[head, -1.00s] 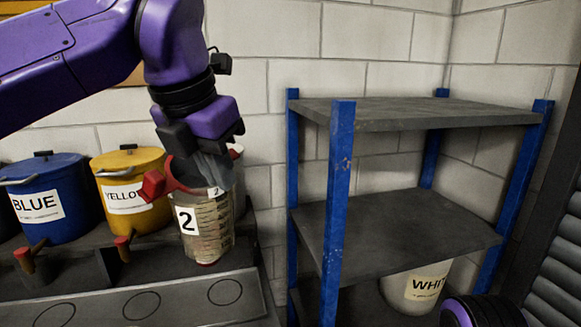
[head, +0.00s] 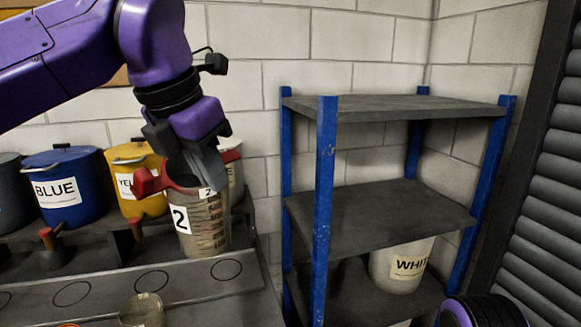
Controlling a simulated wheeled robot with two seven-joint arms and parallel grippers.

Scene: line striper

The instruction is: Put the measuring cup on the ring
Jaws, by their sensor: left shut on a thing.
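The measuring cup (head: 203,228) is clear with scale marks, a red rim and handle, and a "2" label. My left gripper (head: 193,172) is shut on it at the rim and holds it roughly upright. The cup's base overlaps the back edge of the grey ledge (head: 190,283) in the head view; I cannot tell whether it touches. Black rings are drawn along this ledge. The rightmost ring (head: 226,270) lies just in front and to the right of the cup's base, with another ring (head: 151,281) to its left. My right gripper is not in view.
Blue (head: 62,190) and yellow (head: 135,172) buckets with taps stand behind the ledge. Another container (head: 143,310) stands in front of it, cut by the bottom edge. A blue-posted shelf (head: 380,205) stands at the right, with a white bucket (head: 397,266) low inside.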

